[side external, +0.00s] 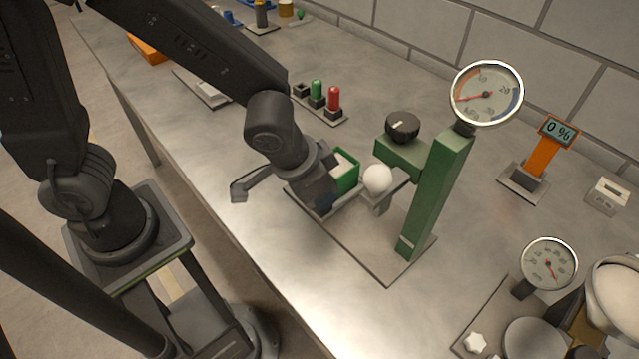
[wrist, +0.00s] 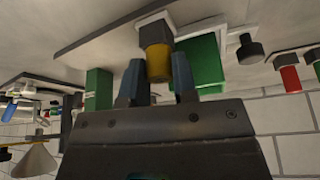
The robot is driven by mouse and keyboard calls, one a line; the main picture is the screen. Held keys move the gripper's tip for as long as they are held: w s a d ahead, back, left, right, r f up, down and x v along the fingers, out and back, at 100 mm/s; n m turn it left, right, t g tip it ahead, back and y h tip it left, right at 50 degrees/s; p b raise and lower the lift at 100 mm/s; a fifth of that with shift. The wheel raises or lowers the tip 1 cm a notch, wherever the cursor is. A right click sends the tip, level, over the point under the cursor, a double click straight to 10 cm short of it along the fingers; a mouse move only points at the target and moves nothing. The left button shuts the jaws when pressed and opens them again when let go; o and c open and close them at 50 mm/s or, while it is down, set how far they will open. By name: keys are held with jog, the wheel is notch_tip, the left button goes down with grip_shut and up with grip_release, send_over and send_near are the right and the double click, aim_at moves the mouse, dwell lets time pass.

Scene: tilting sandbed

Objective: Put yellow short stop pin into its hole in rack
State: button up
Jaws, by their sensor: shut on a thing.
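The yellow stop pin (wrist: 158,62) is between the two blue fingers of my gripper (wrist: 158,84) in the wrist view. A dark block (wrist: 155,31) adjoins its far end, against a white piece; I cannot tell whether they touch. In the side view my gripper (side external: 338,202) is low beside the green sandbed stand (side external: 425,200), and the pin is hidden. The rack (side external: 343,121) stands behind my gripper, with a green pin (side external: 317,88), a red pin (side external: 334,98) and a dark socket (side external: 300,89) with no pin showing.
A green box (side external: 345,172), a white ball (side external: 378,179) and a black knob (side external: 403,126) are close to my gripper. A gauge (side external: 487,94) tops the stand. An orange display (side external: 545,145) stands right. The table's front left is clear.

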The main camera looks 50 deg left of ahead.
jog(key=o, duration=1)
jog(key=v, duration=1.3)
jog(key=shift+s+r, duration=0.2)
jog(key=shift+r, duration=0.15)
jog(key=s+a+r+n+t+y, duration=0.1)
jog(key=s+a+n, duration=0.2)
jog(key=a, duration=1)
jog(key=shift+s+a+r, duration=0.2)
jog(key=shift+r, duration=0.15)
